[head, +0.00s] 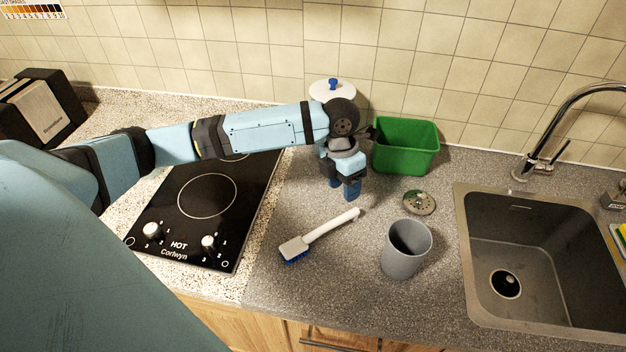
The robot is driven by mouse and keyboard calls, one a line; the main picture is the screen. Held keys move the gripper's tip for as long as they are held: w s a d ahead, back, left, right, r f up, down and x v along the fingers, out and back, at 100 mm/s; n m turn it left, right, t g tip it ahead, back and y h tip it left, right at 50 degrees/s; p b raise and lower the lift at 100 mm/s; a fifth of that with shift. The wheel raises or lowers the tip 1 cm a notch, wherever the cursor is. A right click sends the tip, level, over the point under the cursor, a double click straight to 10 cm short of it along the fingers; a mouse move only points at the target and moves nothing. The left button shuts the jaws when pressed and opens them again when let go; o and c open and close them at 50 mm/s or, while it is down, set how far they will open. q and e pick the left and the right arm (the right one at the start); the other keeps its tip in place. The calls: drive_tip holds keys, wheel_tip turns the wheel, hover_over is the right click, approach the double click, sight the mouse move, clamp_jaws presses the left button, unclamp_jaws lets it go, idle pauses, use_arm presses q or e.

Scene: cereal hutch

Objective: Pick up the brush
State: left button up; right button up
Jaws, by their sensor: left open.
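The brush (320,234) lies on the grey speckled counter in the head view. It has a white handle slanting up to the right and a white head with blue bristles at its lower left end. My left gripper (345,193) points down above the counter, just behind the upper end of the handle. It is open, its blue-tipped fingers apart, and it holds nothing. It looks clear of the brush, though its exact height is hard to judge. My right gripper is not in view.
A grey cup (405,252) stands right of the brush, with a round sink strainer (419,202) behind it. A green bin (406,147) and a white lid with a blue knob (332,90) are at the back. The black cooktop (205,205) is left, the sink (530,255) right.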

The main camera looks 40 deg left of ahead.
sight(344, 215)
use_arm(q)
drive_tip(key=f, duration=0.2)
drive_tip(key=d+f, duration=0.1)
drive_tip(key=f, duration=0.1)
drive_tip(key=shift+s+f, duration=0.15)
drive_tip(key=shift+f, duration=0.05)
drive_tip(key=shift+s+f+p, duration=0.1)
drive_tip(key=shift+f+p, duration=0.25)
drive_tip(key=shift+f, duration=0.15)
drive_tip(key=f, duration=0.2)
drive_tip(key=f+p, duration=0.1)
drive_tip(key=shift+s+d+f, duration=0.2)
drive_tip(key=shift+d+f, duration=0.1)
drive_tip(key=shift+f, duration=0.3)
clamp_jaws()
